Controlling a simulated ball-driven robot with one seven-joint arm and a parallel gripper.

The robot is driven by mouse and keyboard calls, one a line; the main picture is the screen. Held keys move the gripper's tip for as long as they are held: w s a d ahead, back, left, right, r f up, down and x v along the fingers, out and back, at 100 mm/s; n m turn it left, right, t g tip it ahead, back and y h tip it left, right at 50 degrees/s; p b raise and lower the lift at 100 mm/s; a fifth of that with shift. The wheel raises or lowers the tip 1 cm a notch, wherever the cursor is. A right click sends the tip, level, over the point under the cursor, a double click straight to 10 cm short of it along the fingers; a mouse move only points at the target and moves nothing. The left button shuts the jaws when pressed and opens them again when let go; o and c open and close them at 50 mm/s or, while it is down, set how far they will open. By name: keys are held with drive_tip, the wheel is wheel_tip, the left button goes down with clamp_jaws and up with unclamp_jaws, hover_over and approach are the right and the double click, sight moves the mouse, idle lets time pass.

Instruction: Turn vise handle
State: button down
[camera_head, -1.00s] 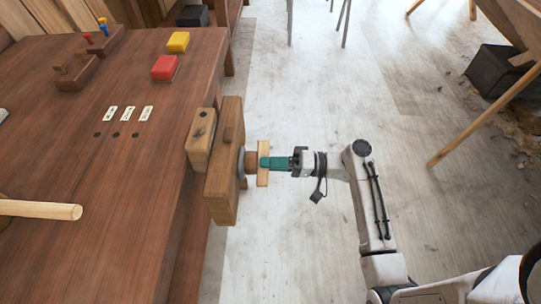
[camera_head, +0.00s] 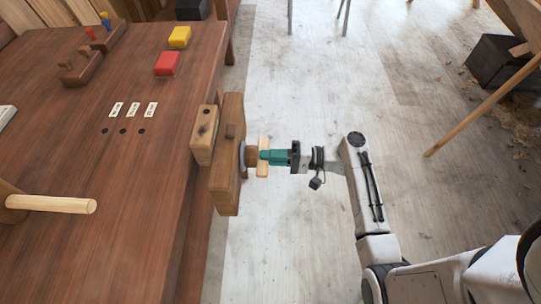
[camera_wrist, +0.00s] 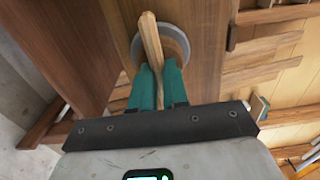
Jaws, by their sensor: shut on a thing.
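The wooden vise (camera_head: 229,155) is mounted on the right edge of the workbench. Its handle (camera_head: 263,145) is a pale wooden bar at the outer face of the vise. In the wrist view the handle (camera_wrist: 152,42) crosses a round grey collar (camera_wrist: 172,41) and stands close to upright in the picture, leaning a little. My gripper (camera_head: 266,157), with green fingers, reaches the handle from the right. In the wrist view my gripper (camera_wrist: 158,78) is shut on the handle's near end, one finger on each side.
The brown workbench (camera_head: 95,175) fills the left side. On it are a yellow block (camera_head: 179,37), a red block (camera_head: 167,64), white labels (camera_head: 133,109) above dark holes, and a pale wooden rod (camera_head: 55,204). Open floor (camera_head: 310,240) lies right of the bench.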

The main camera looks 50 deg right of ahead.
drive_tip(key=c, duration=1.1)
unclamp_jaws()
drive_tip(key=shift+c, duration=0.2)
drive_tip(key=shift+s+d, duration=0.1)
drive_tip(key=b+v, duration=0.1)
drive_tip(key=v, duration=0.9)
drive_tip(key=shift+s+d, duration=0.2)
drive_tip(key=shift+s, duration=0.05)
drive_tip(key=shift+a+f, duration=0.1)
drive_tip(key=s+a+f+n+g+h, duration=0.4)
drive_tip(key=s+a+f+n+g, duration=0.1)
drive_tip(key=a+f+g, duration=0.5)
drive_tip(key=s+a+r+n+g+h, duration=0.3)
drive_tip(key=s+r+n+h, duration=0.2)
drive_tip(key=h, duration=0.2)
drive_tip(key=shift+s+a, duration=0.2)
drive_tip(key=shift+s, duration=0.15)
